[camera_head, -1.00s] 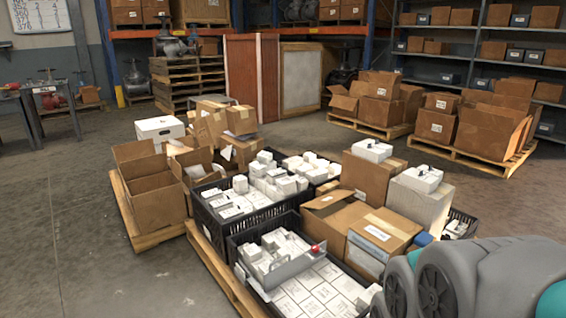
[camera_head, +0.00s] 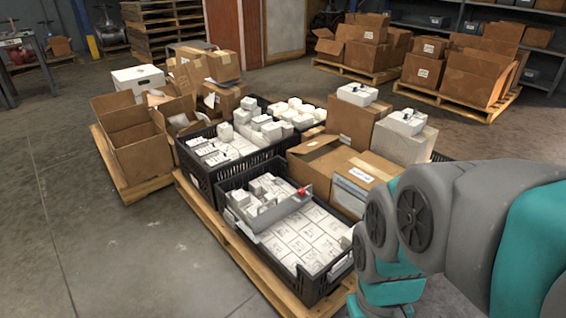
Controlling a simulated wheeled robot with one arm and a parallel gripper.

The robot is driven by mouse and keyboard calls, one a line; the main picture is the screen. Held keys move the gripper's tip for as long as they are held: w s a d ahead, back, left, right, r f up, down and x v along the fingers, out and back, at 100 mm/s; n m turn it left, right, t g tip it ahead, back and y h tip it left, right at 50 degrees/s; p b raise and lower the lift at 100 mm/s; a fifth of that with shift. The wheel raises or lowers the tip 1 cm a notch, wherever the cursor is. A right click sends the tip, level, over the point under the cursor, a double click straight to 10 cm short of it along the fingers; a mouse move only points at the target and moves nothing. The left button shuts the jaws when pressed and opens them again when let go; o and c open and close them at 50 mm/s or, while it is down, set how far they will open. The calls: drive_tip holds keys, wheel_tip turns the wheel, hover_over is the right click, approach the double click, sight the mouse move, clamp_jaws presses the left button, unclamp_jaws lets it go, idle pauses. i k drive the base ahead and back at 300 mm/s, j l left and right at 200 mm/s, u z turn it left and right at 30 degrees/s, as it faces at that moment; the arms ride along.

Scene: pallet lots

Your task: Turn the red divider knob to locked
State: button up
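The red divider knob (camera_head: 301,191) is small and sits at the far right end of a grey metal divider (camera_head: 280,212). The divider runs across a black crate (camera_head: 314,287) filled with small white boxes. The crate stands on the front part of a wooden pallet. The knob is too small to tell which way it is turned. My arm reaches in from the right, its links to the right of the crate. My gripper is not visible; the arm runs out of the bottom of the picture.
A second black crate (camera_head: 190,174) of white boxes stands behind. Brown cartons (camera_head: 352,166) stand close right of the knob. An open carton (camera_head: 133,147) sits on a pallet at left. The floor (camera_head: 95,265) at front left is clear.

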sight(302, 192)
drive_tip(key=i+l, duration=0.8)
drive_tip(key=u, duration=0.05)
